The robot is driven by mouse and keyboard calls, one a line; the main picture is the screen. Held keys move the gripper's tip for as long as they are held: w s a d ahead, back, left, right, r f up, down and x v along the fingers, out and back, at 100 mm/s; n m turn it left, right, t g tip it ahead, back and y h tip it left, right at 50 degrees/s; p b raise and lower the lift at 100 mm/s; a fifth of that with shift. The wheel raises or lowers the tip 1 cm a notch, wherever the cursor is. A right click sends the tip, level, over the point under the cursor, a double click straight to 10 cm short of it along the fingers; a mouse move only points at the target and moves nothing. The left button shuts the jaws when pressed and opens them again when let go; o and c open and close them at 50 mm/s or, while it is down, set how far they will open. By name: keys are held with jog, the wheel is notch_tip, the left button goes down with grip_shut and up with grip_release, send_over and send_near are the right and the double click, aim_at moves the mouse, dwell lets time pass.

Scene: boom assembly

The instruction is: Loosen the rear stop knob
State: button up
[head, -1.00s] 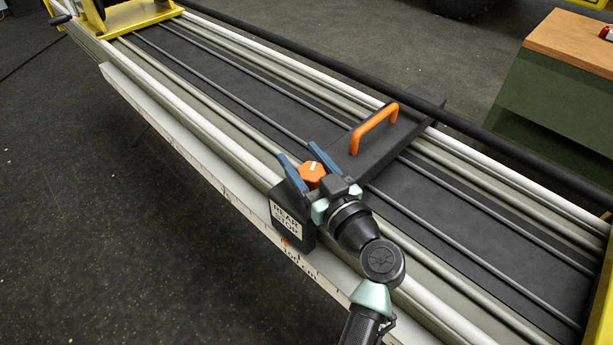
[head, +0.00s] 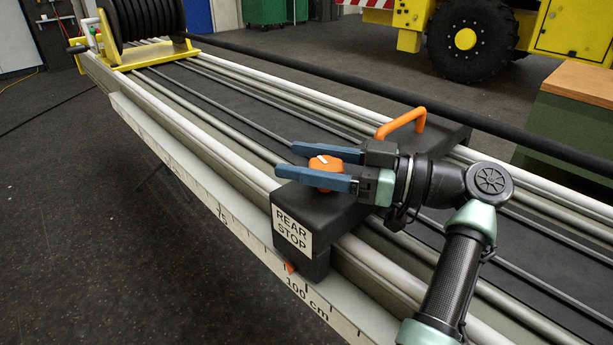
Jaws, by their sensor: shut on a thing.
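The rear stop (head: 318,222) is a black block labelled "REAR STOP" that sits across the rails. Its orange knob (head: 324,163) has a white mark on top and stands on the block's near end. My gripper (head: 322,166) comes in from the right with blue fingers on either side of the knob, shut on it. The near finger hides part of the knob's side. An orange handle (head: 402,122) stands on the far part of the stop.
A scale rail (head: 222,215) runs along the near side, with an orange pointer by the 100 cm mark. A black spool (head: 143,25) on a yellow frame stands at the far left end. A green box with a wooden top (head: 585,85) stands at right.

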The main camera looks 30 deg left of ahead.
jog(key=shift+s+n+g+b, duration=0.1)
jog(key=shift+n+g+b, duration=0.25)
jog(key=shift+n+g, duration=0.2)
jog(key=o, duration=1.4)
jog(key=v, duration=1.3)
jog(key=shift+r+b, duration=0.2)
jog(key=shift+b, duration=0.1)
